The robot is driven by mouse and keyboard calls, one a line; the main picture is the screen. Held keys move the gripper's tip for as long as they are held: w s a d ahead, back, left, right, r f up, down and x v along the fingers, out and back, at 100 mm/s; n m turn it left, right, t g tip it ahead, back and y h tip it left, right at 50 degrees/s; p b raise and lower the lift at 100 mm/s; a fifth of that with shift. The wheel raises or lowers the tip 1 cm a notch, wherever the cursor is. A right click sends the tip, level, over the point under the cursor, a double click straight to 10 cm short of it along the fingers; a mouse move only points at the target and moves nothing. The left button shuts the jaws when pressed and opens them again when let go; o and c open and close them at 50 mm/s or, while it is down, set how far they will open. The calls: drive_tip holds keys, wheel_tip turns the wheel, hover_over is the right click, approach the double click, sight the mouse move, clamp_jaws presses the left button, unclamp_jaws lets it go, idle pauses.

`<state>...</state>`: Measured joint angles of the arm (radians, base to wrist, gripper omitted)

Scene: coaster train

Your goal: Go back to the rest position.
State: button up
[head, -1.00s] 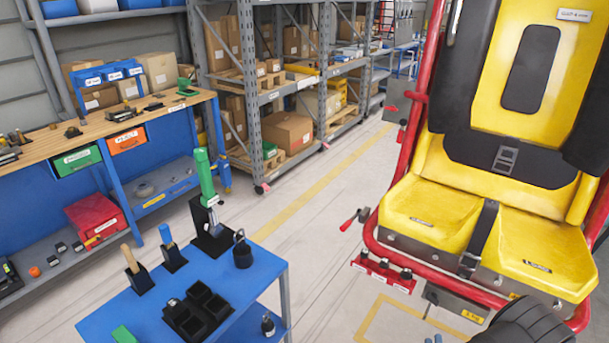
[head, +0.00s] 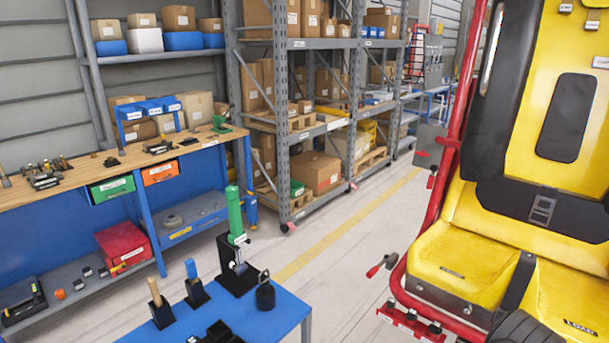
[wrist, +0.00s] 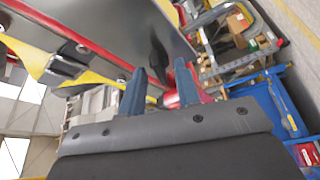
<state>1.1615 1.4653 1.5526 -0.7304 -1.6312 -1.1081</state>
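My gripper (wrist: 160,92) shows in the wrist view, its two blue-grey fingers apart with nothing visibly held between them. Its fingertips are not visible in the head view, where only a dark rounded part of my arm shows at the bottom right. The coaster train's yellow seat (head: 465,255), with a red tube frame (head: 462,110) and black restraints, fills the right of the head view. In the wrist view, a grey panel with a red and yellow edge (wrist: 85,45) lies beyond the fingers at upper left.
A blue cart (head: 285,318) at the bottom of the head view carries a green-handled tool (head: 235,212), a wooden-handled tool (head: 154,291) and black holders. A workbench (head: 75,185) stands left, with shelving (head: 282,120) behind.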

drive_tip(key=v, duration=1.7)
drive_tip(key=w+d+r+m+h, duration=0.1)
drive_tip(key=w+d+m+h, duration=0.1)
drive_tip(key=w+m, duration=0.3)
drive_tip(key=w+d+r+m+h, duration=0.1)
drive_tip(key=w+d+m, duration=0.3)
drive_tip(key=w, duration=0.6)
drive_tip(key=shift+w+d+m+h, duration=0.3)
drive_tip(key=shift+m+h, duration=0.3)
drive_tip(key=shift+h, duration=0.2)
